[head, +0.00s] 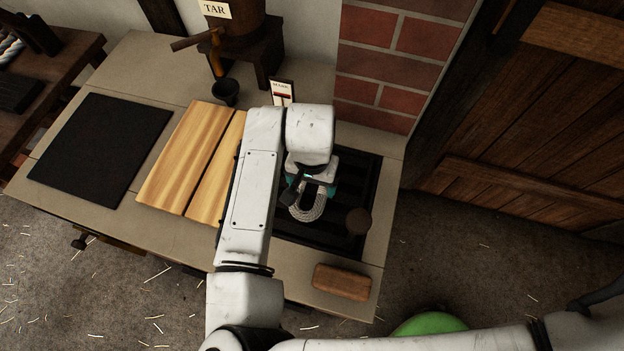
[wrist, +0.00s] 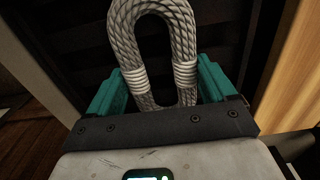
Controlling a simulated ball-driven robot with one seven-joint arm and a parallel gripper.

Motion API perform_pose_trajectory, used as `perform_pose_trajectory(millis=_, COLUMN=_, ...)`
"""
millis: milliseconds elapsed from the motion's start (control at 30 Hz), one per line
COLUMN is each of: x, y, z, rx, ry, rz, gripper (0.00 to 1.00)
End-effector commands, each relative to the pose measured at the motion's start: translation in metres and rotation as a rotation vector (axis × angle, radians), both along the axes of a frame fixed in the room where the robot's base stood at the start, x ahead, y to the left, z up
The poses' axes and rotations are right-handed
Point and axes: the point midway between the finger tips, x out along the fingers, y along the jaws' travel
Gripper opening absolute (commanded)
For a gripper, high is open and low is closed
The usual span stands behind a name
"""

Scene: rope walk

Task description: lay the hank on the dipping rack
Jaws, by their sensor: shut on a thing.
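The hank is a loop of grey-white rope (head: 307,210) with pale whipping bands; in the wrist view it fills the top middle (wrist: 152,22). My gripper (head: 309,187), with teal fingers, is shut on its banded legs, one finger on each outer side (wrist: 160,85). The loop points away from the gripper. Below it is a black slatted rack (head: 357,180), also dark behind the hank in the wrist view (wrist: 70,45). My arm covers the rack's left part. I cannot tell whether the hank touches the slats.
A dark round object (head: 358,221) sits at the rack's right side. A brown block (head: 342,281) lies at the front edge. Wooden boards (head: 182,158) and a black mat (head: 100,148) lie left. A dark cup (head: 225,92), tar barrel (head: 234,22) and small card (head: 282,93) stand behind.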

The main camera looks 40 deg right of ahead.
Motion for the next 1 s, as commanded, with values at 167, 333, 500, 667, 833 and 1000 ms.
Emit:
perform_pose_trajectory(millis=167, x=0.0, y=0.0, z=-0.002, rx=0.0, ry=0.0, rz=0.0, gripper=0.94)
perform_pose_trajectory(millis=333, x=0.0, y=0.0, z=-0.002, rx=0.0, ry=0.0, rz=0.0, gripper=1.0)
perform_pose_trajectory(millis=500, x=0.0, y=0.0, z=0.001, rx=0.0, ry=0.0, rz=0.0, gripper=1.0)
perform_pose_trajectory(millis=667, x=0.001, y=0.0, z=0.016, rx=0.0, ry=-0.001, rz=-0.002, gripper=1.0)
perform_pose_trajectory(millis=833, x=0.001, y=0.0, z=0.05, rx=-0.001, ry=-0.004, rz=-0.003, gripper=1.0)
perform_pose_trajectory(millis=1000, x=0.001, y=0.0, z=0.084, rx=0.0, ry=-0.003, rz=-0.002, gripper=1.0)
